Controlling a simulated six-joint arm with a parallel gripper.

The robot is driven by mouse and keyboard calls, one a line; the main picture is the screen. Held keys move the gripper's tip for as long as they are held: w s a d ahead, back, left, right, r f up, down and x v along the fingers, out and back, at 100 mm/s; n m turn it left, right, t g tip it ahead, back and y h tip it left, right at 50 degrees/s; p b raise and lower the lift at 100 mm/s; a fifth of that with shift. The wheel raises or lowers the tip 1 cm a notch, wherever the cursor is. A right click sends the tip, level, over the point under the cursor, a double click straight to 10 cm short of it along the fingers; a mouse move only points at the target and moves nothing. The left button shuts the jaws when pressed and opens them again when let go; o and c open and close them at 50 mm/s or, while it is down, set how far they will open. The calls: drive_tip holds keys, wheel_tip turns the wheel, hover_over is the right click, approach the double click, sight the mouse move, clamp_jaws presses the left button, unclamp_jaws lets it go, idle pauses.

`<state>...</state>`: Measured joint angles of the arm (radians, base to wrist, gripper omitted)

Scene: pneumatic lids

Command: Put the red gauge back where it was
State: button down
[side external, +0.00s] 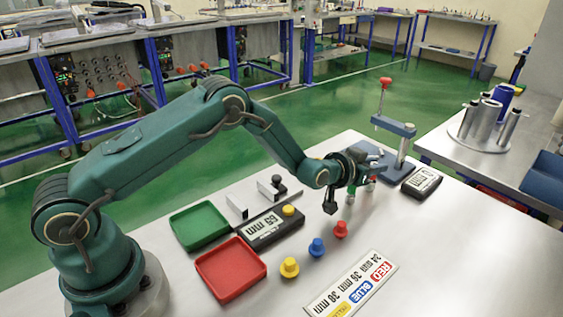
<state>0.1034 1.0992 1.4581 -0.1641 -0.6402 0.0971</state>
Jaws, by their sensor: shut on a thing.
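My gripper (350,190) hangs over the table between the readout box and the small press stand. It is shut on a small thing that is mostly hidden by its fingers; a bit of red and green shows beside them. A red piece (340,230) stands on the table in front of and below the gripper, apart from it. A blue piece (317,247) and a yellow piece (289,268) stand in line with it. I cannot tell for sure which red thing is the red gauge.
A press stand (396,128) with a red knob is behind the gripper, beside a black readout (421,182). A 65 mm readout box (270,229) has a yellow piece on it. Green tray (200,226), red tray (230,270) and label card (352,284) lie nearer.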

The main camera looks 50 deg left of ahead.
drive_tip(key=shift+f, duration=0.1)
drive_tip(key=c, duration=0.7)
unclamp_jaws()
drive_tip(key=shift+c, duration=0.2)
